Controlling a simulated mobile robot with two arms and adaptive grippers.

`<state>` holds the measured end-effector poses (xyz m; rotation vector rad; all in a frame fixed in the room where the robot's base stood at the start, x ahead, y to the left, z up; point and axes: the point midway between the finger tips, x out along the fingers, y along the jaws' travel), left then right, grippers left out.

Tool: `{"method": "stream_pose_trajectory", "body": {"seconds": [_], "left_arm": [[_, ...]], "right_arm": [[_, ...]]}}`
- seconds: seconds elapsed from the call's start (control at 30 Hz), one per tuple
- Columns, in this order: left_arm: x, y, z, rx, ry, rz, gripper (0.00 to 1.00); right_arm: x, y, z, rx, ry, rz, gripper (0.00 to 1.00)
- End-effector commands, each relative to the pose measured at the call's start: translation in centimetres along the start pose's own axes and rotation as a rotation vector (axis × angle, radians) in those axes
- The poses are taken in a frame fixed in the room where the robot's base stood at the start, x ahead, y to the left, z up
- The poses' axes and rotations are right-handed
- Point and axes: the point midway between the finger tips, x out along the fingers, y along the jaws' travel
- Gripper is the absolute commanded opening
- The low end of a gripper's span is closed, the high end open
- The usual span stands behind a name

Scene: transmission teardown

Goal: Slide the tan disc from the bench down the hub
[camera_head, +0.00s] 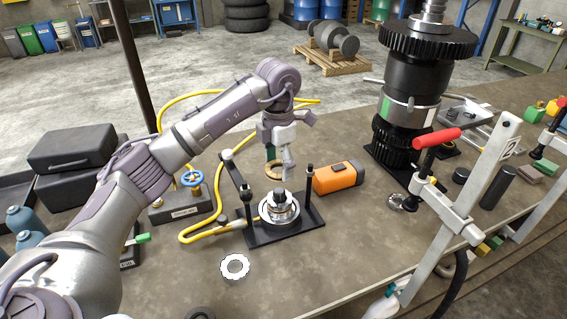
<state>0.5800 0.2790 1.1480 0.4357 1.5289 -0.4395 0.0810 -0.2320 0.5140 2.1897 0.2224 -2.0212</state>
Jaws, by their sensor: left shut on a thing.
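The tan disc (268,172) is a ring with a hole, behind the hub as seen in the head view. My left gripper (284,171) reaches down from above and is shut on the disc at its right side, which the fingers partly hide. I cannot tell whether the disc touches the bench or is slightly above it. The hub (279,206) is a stepped metal shaft standing upright on a black fixture plate with a post on either side. The disc is apart from the hub.
A white toothed ring (235,268) lies on the bench (330,265) in front of the fixture. An orange box (338,178) is right of the hub. A yellow hose (190,238) and blue-wheeled valve (191,178) are left. A tall black gear assembly (415,90) and red-handled clamp (437,138) stand right.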

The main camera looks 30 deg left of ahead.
Motion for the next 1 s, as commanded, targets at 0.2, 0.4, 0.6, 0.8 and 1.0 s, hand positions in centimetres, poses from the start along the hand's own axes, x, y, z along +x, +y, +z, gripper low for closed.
{"method": "stream_pose_trajectory", "body": {"seconds": [0.2, 0.4, 0.6, 0.8, 1.0], "left_arm": [[0.6, 0.1, 0.0, -0.006, 0.000, 0.000, 0.27], [1.7, 0.0, 0.0, -0.005, 0.000, 0.000, 0.27], [3.2, 0.0, -0.1, -0.004, 0.001, 0.000, 0.27], [4.5, 0.0, 0.0, -0.004, 0.000, 0.000, 0.27], [5.9, 0.0, 0.0, -0.004, -0.001, 0.000, 0.27]], "right_arm": [[0.4, 0.3, 0.1, -0.002, -0.002, 0.004, 0.99], [1.2, 0.5, 0.2, -0.003, -0.001, 0.006, 0.99], [2.2, 0.5, -0.1, -0.003, 0.005, 0.007, 0.99], [3.1, 0.6, -0.5, -0.003, 0.012, 0.007, 0.99], [4.0, 0.5, -0.4, -0.003, 0.012, 0.007, 0.99]]}}
